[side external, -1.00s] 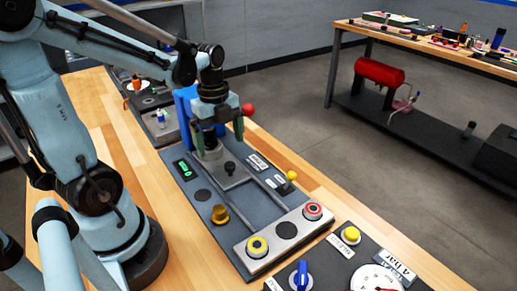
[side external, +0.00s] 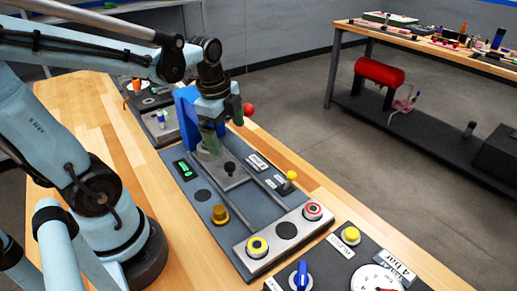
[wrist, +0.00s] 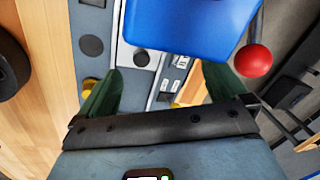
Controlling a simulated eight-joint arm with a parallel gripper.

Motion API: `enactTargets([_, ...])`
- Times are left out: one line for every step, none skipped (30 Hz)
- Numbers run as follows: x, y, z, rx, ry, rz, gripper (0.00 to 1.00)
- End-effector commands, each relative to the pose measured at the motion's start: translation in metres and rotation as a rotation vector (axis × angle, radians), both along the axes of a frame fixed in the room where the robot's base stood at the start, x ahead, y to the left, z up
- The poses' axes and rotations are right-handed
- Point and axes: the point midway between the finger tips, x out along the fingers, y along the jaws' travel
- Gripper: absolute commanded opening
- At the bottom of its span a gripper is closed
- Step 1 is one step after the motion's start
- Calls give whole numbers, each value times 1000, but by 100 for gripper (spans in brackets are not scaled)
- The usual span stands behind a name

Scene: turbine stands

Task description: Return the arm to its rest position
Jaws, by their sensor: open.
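My gripper (side external: 212,138) hangs over the far end of the grey control panel (side external: 207,221), beside a blue block-shaped machine (side external: 186,110) with a red ball knob (side external: 248,109). In the wrist view my gripper (wrist: 160,85) has its two green fingers spread wide apart with nothing between them. The blue machine (wrist: 190,25) and the red ball (wrist: 253,60) lie just ahead and to the right of the fingers there. In the side view the gripper partly hides the machine's front.
The panel carries a yellow button (side external: 257,246), a red button (side external: 312,209), a brass knob (side external: 220,214) and a yellow-tipped lever (side external: 289,181). Another panel with a blue knob (side external: 301,273) and a gauge (side external: 376,278) stands at the front. A second bench (side external: 440,45) is at the back right.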

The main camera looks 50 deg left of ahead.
Motion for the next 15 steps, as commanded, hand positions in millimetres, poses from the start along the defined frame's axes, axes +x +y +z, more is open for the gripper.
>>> enactTargets([0, -8, 2, -10, -34, 65, 100])
enactTargets([0, -12, 3, -18, -56, 113, 100])
enactTargets([0, -17, 4, -32, -86, 176, 100])
enactTargets([1, -21, 5, -45, -110, 226, 100])
enactTargets([1, -25, 7, -58, -135, 275, 100])
enactTargets([1, -31, 8, -81, -168, 343, 100])
enactTargets([1, -35, 9, -99, -190, 393, 100])
enactTargets([2, -39, 10, -120, -215, 444, 100])
enactTargets([2, -45, 11, -151, -245, 511, 100])
enactTargets([2, -49, 12, -176, -268, 562, 100])
enactTargets([2, -53, 13, -202, -289, 611, 100])
enactTargets([2, -58, 14, -238, -316, 674, 100])
enactTargets([2, -62, 15, -265, -334, 718, 100])
enactTargets([1, -65, 16, -292, -350, 761, 100])
enactTargets([1, -69, 17, -327, -368, 812, 100])
